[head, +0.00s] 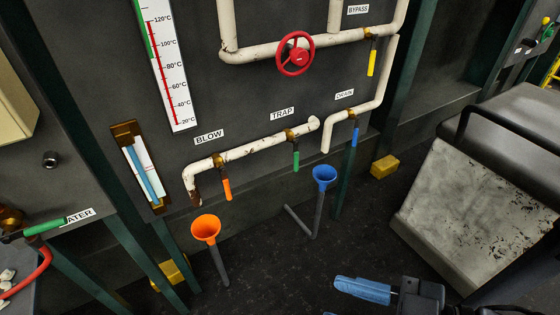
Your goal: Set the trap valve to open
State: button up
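The trap valve (290,134) is a brass fitting on the white, rusty pipe below the TRAP label (282,113). Its green lever (296,161) hangs nearly straight down, across the run of the pipe. My gripper (332,299) is at the bottom edge, to the lower right of the valve and well apart from it. One blue finger shows clearly, and only a sliver of the other shows at the frame edge. A dark gap lies between them, with nothing seen in it.
An orange lever (227,189) hangs left under BLOW. A blue lever (354,136) hangs right under DRAIN. An orange funnel (206,229) and a blue funnel (324,178) stand below the pipes. A red handwheel (296,54) is above. A scuffed grey machine (475,210) stands right.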

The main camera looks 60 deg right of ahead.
aim_at(296, 142)
jog(key=z, duration=1.65)
